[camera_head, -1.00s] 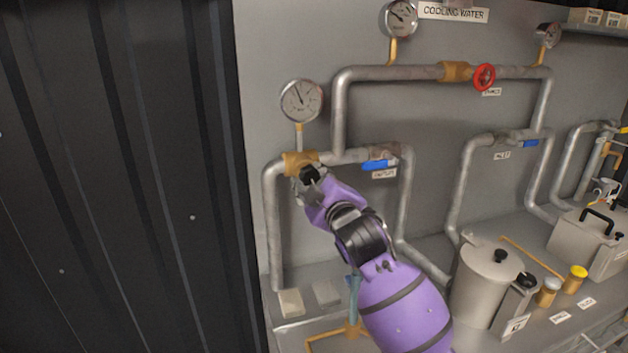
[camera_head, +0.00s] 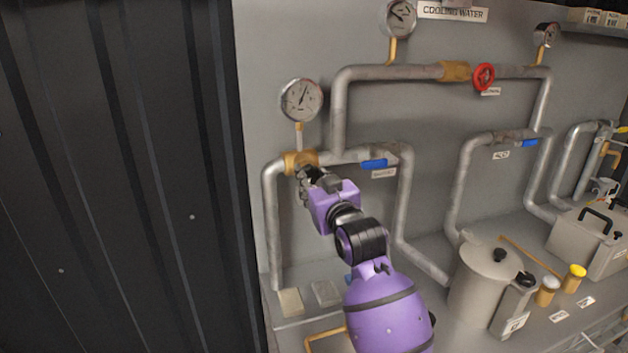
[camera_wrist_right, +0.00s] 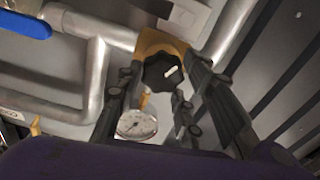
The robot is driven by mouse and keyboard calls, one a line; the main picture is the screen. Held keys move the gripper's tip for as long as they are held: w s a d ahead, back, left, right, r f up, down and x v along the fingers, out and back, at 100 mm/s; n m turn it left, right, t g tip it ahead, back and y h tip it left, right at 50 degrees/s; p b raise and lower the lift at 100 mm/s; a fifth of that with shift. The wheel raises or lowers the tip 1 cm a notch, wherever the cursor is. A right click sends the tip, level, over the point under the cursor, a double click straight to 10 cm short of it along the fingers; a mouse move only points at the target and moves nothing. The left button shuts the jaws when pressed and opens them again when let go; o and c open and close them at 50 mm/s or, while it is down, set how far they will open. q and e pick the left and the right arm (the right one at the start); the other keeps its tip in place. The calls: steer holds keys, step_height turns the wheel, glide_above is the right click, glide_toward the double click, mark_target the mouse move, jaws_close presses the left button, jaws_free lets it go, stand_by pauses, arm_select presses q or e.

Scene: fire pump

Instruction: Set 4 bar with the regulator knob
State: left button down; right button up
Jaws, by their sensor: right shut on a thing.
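The regulator is a brass body (camera_head: 299,160) on the pipe at the left of the panel. Its black lobed knob (camera_wrist_right: 162,72) with a white mark shows in the right wrist view. My right gripper (camera_head: 306,174) is shut on the knob, with a finger on each side of it. In the head view the gripper mostly hides the knob. A round white pressure gauge (camera_head: 301,100) stands above the regulator, its needle pointing up and slightly right. The gauge also shows in the wrist view (camera_wrist_right: 137,124). Its numbers are too small to read. My left gripper is not in view.
A blue-handled valve (camera_head: 374,164) sits just right of the regulator. A red handwheel (camera_head: 483,77) and another gauge (camera_head: 399,18) are higher up. A grey pot (camera_head: 486,283) stands on the bench at right. A dark ribbed wall (camera_head: 120,180) fills the left.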

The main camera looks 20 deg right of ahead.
steer(key=shift+d+r+m, duration=0.15)
steer(key=shift+r+m, duration=0.35)
steer(key=shift+r, duration=0.05)
steer(key=o, duration=1)
steer(key=shift+o, duration=0.5)
steer(key=shift+f, duration=0.2)
steer(key=shift+s+f, duration=0.1)
steer(key=shift+f, duration=0.05)
steer(key=s, duration=1.2)
steer(key=shift+d, duration=0.25)
